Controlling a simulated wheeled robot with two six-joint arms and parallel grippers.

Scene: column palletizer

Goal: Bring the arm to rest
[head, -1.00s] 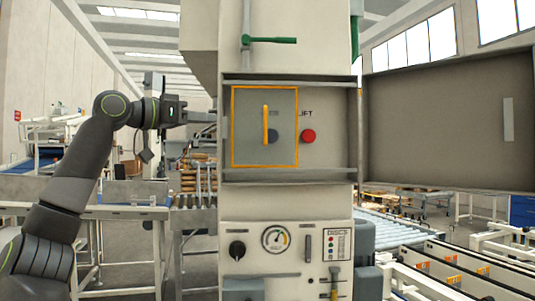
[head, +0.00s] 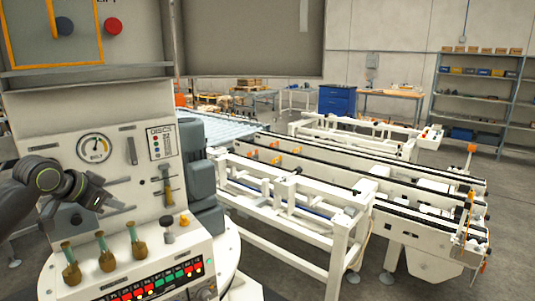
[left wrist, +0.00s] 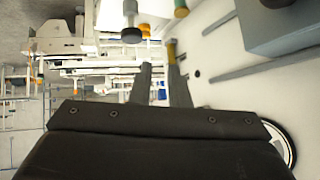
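My left arm comes in from the left in the head view. Its gripper (head: 118,204) is in front of the white machine panel, below the round gauge (head: 94,148). In the left wrist view the two fingers (left wrist: 160,86) stand a little apart, with nothing seen held between them. A lever with a yellow end (left wrist: 171,50) shows just past the fingertips; I cannot tell whether they touch it. My right arm and gripper are not in view.
A sloped console (head: 145,275) with three brass-and-green levers (head: 105,252) and lit buttons stands below the gripper. A grey motor housing (head: 198,165) is to its right. Conveyor frames (head: 310,205) fill the middle, with shelves (head: 475,95) behind.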

